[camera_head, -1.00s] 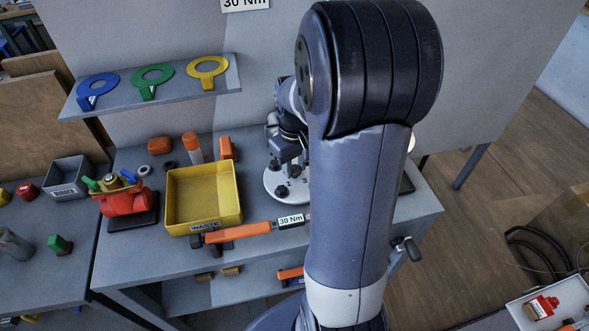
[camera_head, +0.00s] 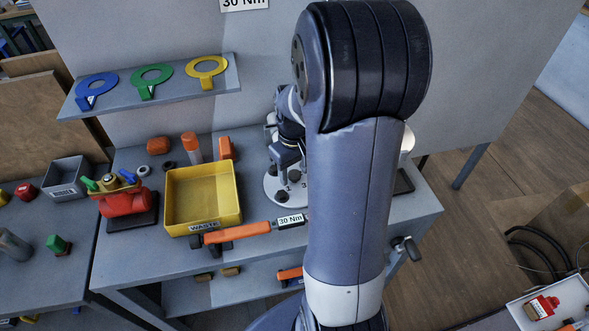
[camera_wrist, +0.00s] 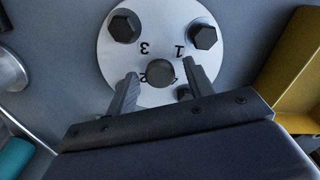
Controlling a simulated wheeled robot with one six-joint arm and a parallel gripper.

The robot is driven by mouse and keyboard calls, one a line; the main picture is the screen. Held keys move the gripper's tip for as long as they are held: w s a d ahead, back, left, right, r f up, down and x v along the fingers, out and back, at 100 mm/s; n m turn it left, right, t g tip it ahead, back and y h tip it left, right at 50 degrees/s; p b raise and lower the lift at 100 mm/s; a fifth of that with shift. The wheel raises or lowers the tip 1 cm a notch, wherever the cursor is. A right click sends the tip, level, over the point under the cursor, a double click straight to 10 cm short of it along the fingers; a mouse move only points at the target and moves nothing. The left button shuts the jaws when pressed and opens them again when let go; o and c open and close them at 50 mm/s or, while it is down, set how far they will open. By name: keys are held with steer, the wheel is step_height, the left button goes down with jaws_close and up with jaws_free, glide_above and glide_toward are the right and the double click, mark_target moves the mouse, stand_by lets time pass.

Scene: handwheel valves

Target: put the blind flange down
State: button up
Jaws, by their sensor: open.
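A round white disc, which looks like the blind flange (camera_wrist: 150,20), lies on the grey bench with dark hex bolts and printed numbers around its face. A grey round knob (camera_wrist: 160,73) stands at its middle. My gripper (camera_wrist: 160,68) is open, with one finger on each side of the knob. Whether the fingers touch the knob cannot be told. In the head view the flange (camera_head: 271,187) shows only in part, behind my arm, with my gripper (camera_head: 287,170) above it.
A yellow waste bin (camera_head: 203,224) stands left of the flange. An orange-handled torque wrench (camera_head: 238,232) lies at the bench's front edge. A red valve (camera_head: 124,203) sits farther left. A shelf (camera_head: 150,100) with coloured ring tags is above. A teal object (camera_wrist: 15,158) shows in the wrist view.

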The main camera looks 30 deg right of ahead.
mark_target(294, 174)
steer(key=shift+r, duration=0.1)
step_height(294, 174, up, 12)
steer(key=shift+p, duration=0.45)
